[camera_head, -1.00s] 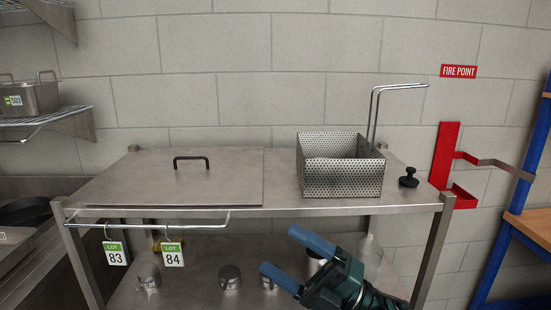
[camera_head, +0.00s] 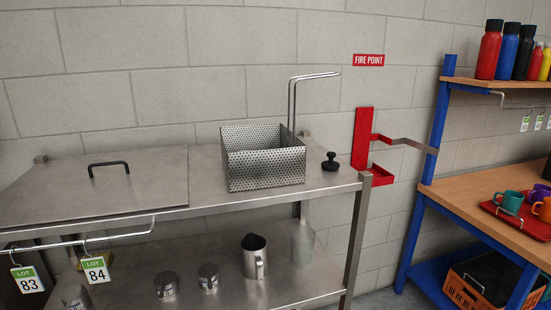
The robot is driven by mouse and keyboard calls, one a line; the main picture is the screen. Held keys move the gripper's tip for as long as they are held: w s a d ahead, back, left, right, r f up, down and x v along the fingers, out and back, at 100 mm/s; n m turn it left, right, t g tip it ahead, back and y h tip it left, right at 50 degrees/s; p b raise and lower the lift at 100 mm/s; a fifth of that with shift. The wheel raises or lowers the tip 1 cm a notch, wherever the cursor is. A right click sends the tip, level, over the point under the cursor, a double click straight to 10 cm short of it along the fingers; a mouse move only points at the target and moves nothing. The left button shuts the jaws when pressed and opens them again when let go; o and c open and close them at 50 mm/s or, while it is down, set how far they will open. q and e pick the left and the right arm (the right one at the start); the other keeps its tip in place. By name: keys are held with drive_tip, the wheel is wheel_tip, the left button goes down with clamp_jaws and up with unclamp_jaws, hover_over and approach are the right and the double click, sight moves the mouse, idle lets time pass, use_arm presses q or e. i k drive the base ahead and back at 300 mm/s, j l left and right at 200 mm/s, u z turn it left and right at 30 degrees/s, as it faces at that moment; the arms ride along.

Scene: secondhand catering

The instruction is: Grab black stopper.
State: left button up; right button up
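The black stopper (camera_head: 331,162) stands upright on the right end of the steel table's top (camera_head: 318,183). It has a round knob above a wider base. It is to the right of the perforated metal basket (camera_head: 264,167), with a small gap between them. Neither of my grippers is in the head view now.
A steel lid with a black handle (camera_head: 108,166) covers the table's left part. Metal jugs, including one tall jug (camera_head: 254,257), stand on the lower shelf. A red wall bracket (camera_head: 362,140) is right of the table. A blue-framed wooden bench (camera_head: 482,188) stands further right.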

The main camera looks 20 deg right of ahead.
sight(328, 165)
drive_tip(key=i+l, duration=0.1)
drive_tip(key=l, duration=0.3)
drive_tip(key=i+l+z, duration=0.15)
drive_tip(key=l, duration=0.7)
drive_tip(key=i+z, duration=0.05)
